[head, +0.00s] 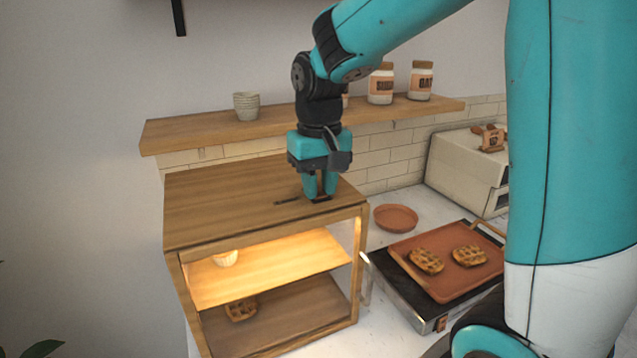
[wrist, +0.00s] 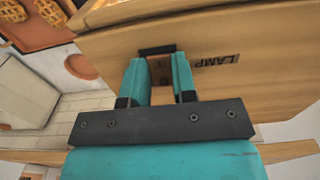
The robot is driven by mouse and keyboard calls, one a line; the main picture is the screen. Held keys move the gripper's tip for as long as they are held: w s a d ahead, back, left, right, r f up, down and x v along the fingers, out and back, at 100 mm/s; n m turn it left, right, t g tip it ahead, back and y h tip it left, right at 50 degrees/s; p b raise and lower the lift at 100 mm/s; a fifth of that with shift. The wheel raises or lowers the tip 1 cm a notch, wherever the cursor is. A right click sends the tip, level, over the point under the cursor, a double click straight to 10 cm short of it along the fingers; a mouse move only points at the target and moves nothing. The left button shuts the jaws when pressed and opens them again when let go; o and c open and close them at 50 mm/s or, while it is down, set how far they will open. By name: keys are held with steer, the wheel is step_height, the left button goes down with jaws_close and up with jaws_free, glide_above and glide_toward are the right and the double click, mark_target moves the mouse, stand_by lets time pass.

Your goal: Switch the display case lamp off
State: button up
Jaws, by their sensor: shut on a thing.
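The wooden display case (head: 232,193) stands on the counter, its lamp lit: the upper shelf (head: 300,264) glows warm. A LAMP label (wrist: 217,61) is on the case's top in the wrist view. My gripper (head: 320,196) points down at the top's right front part, beside a dark slot-like mark (head: 287,201). Its fingertips are shut on a small dark switch piece (wrist: 157,50); it also shows in the head view (head: 321,199). The fingers hide part of the switch, and I cannot read its setting marks.
Right of the case are a terracotta plate (head: 396,217) and a griddle (head: 385,290) with a waffle tray (head: 437,288). A wall shelf (head: 220,129) with a cup and jars runs behind my arm.

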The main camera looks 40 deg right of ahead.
steer(key=p, duration=0.2)
steer(key=r+g+p, duration=0.1)
steer(key=shift+w+g+p, duration=0.2)
steer(key=shift+g+p, duration=0.1)
steer(key=shift+p, duration=0.05)
steer(key=shift+w+f+g+y+p, duration=0.15)
steer(key=shift+g+y+p, duration=0.15)
steer(key=shift+g+p, duration=0.35)
steer(key=shift+f, duration=0.2)
steer(key=o, duration=0.9)
